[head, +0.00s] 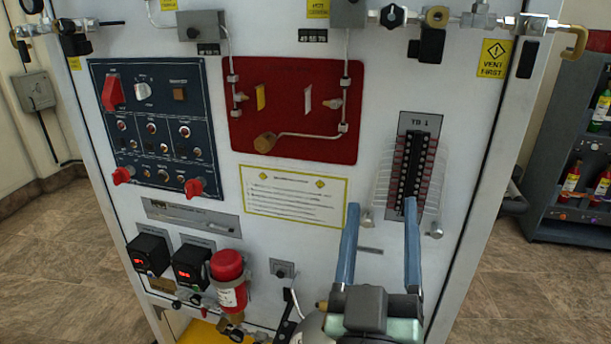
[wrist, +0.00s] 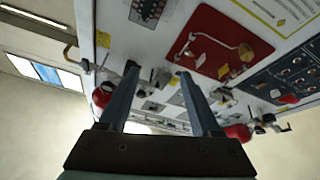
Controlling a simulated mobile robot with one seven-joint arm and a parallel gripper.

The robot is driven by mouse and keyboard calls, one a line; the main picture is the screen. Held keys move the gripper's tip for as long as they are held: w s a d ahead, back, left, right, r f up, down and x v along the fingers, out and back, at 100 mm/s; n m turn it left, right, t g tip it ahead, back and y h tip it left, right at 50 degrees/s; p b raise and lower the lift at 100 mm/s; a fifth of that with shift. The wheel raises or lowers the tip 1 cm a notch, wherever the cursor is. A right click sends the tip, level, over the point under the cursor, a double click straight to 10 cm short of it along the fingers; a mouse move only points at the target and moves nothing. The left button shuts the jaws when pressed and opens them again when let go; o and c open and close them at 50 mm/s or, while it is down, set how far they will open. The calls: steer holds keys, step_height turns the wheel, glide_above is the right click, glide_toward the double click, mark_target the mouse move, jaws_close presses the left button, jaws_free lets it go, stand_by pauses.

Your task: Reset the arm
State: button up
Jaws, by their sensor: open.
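My gripper (head: 382,212) stands in front of the lower right of the white panel in the head view, its two long blue-grey fingers pointing up and spread apart. Nothing is between the fingers. The fingertips overlap the lower part of the terminal strip marked TB 1 (head: 412,165) in the picture; I cannot tell how far they are from the panel. In the wrist view my gripper (wrist: 158,75) is also open and empty, with the panel tilted behind it.
The panel carries a dark blue switch board (head: 155,128), a red plate with tubing (head: 296,85), a yellow-edged notice (head: 294,196) and a red cylinder (head: 228,278). Pipes and valves (head: 436,17) run along the top. A grey rack with bottles (head: 570,190) stands at right. Tiled floor (head: 45,270) is clear at left.

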steer(key=s+a+r+m+t+y, duration=0.1)
steer(key=s+a+r+t+y, duration=0.15)
steer(key=r, duration=0.55)
steer(key=s+a+r+t+y, duration=0.1)
steer(key=s+a+r, duration=0.2)
steer(key=r, duration=0.6)
steer(key=s+a+r+m+t+y, duration=0.1)
steer(key=s+a+r+t+y, duration=0.15)
steer(key=r, duration=0.55)
step_height(320, 180, up, 22)
steer(key=g+h+p, duration=0.1)
steer(key=p, duration=2.2)
steer(key=shift+a, duration=0.2)
